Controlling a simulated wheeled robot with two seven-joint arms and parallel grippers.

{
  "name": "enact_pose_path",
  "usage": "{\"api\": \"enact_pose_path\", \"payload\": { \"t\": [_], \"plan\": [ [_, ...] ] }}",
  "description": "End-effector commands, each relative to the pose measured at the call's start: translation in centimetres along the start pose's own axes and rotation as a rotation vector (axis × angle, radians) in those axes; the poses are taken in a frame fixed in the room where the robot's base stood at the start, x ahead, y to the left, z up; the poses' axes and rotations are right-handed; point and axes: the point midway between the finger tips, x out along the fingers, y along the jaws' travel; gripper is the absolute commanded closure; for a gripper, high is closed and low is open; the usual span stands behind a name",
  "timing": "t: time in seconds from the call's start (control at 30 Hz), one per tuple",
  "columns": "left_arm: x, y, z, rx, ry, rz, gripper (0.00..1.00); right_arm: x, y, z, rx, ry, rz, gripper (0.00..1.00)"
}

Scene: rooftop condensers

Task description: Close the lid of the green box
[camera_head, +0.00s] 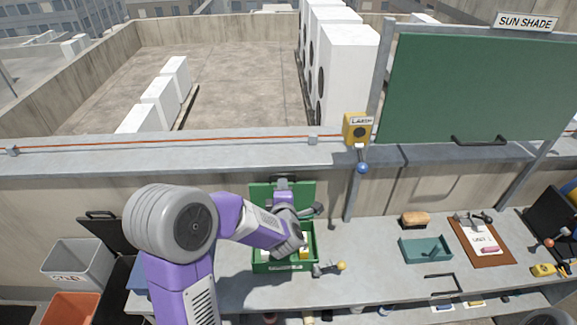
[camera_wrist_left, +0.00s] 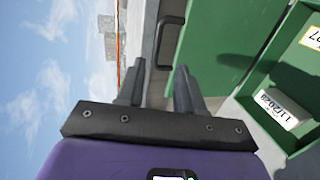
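The green box (camera_head: 262,266) stands on the grey bench in the head view, with light-coloured items inside. Its green lid (camera_head: 308,188) stands raised at the back, open. In the left wrist view the lid (camera_wrist_left: 220,30) is right of the fingers, and the box's inside (camera_wrist_left: 275,75) shows a labelled white item. My left arm reaches over the box and hides part of it. My left gripper (camera_head: 285,182) is near the lid's upper edge; in the wrist view its fingers (camera_wrist_left: 160,78) are apart and empty. A black handle (camera_wrist_left: 168,22) lies beyond them. My right gripper is not in view.
A yellow-knobbed lever (camera_head: 340,266) is at the box's front right. A teal tray (camera_head: 425,252), sponge (camera_head: 415,220) and clipboard (camera_head: 481,242) lie to the right. A yellow switch box (camera_head: 357,129) with a blue-knobbed lever (camera_head: 362,167) is on the parapet behind.

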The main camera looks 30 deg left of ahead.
Motion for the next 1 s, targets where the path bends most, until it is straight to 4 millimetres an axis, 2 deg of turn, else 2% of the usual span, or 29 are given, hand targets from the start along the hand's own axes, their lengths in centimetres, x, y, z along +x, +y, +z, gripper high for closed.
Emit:
{"api": "enact_pose_path", "payload": {
  "t": [0.1,0.4,0.5,0.87,1.0],
  "plan": [
    [1.0,0.6,-0.3,-0.026,0.015,0.012,0.63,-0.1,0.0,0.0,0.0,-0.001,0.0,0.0],
    [5.7,0.5,-0.3,-0.02,0.011,0.01,0.63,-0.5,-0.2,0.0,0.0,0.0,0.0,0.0],
    [6.7,0.5,-0.3,-0.02,0.011,0.009,0.63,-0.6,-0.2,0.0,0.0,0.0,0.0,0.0],
    [7.4,0.5,-0.3,-0.019,0.009,0.009,0.63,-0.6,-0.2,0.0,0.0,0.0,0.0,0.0],
    [7.4,0.5,-0.3,-0.019,0.009,0.009,0.82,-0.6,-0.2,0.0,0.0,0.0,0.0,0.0]
  ]
}}
